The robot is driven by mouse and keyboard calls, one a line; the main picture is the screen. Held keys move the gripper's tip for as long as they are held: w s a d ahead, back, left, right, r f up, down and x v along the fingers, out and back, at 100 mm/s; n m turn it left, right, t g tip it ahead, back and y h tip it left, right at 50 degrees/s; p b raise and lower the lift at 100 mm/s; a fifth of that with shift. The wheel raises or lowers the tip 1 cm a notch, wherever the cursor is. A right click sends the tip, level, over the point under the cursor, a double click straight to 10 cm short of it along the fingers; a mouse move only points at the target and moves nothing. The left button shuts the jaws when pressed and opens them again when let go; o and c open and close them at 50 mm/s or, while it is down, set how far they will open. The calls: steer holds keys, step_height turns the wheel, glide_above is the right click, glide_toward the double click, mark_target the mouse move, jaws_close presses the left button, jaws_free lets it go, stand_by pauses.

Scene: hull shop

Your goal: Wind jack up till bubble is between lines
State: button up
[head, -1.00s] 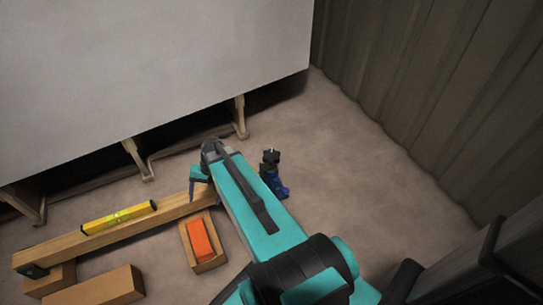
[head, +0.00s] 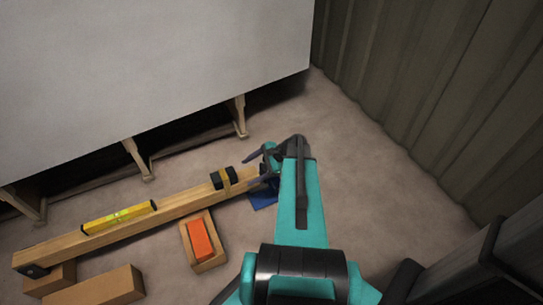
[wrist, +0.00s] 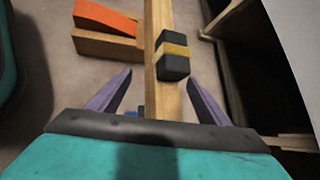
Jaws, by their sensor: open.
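A yellow spirit level (head: 120,217) lies on a long wooden beam (head: 165,212) in the head view; its bubble is too small to read. The blue base of the jack (head: 263,197) shows beside the beam's right end. My gripper and arm hide most of the jack, including its top. My gripper (head: 256,168) is over that right end. In the wrist view its two fingers (wrist: 159,76) are apart, one on each side of the beam (wrist: 158,100), with nothing seen gripped. A small blue piece (wrist: 131,112) shows by the left finger.
A black block with a yellow strap (head: 222,178) sits on the beam near my gripper. An orange wedge (head: 200,240) lies on a wooden block below the beam. A large pale panel (head: 150,70) overhangs wooden supports.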

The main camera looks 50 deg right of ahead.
steer(key=s+d+m+t+h, duration=0.1)
steer(key=s+d+m+t, duration=0.2)
steer(key=d, duration=0.6)
steer(key=s+d+r+m+t+h, duration=0.1)
steer(key=s+d+m+t+h, duration=0.1)
steer(key=s+d+m, duration=0.5)
steer(key=shift+s+d+t, duration=0.35)
steer(key=shift+d+t, duration=0.25)
steer(key=shift+d, duration=0.3)
steer(key=shift+w, duration=0.15)
steer(key=shift+b+x, duration=1.1)
steer(key=shift+x, duration=5.65)
steer(key=c, duration=0.7)
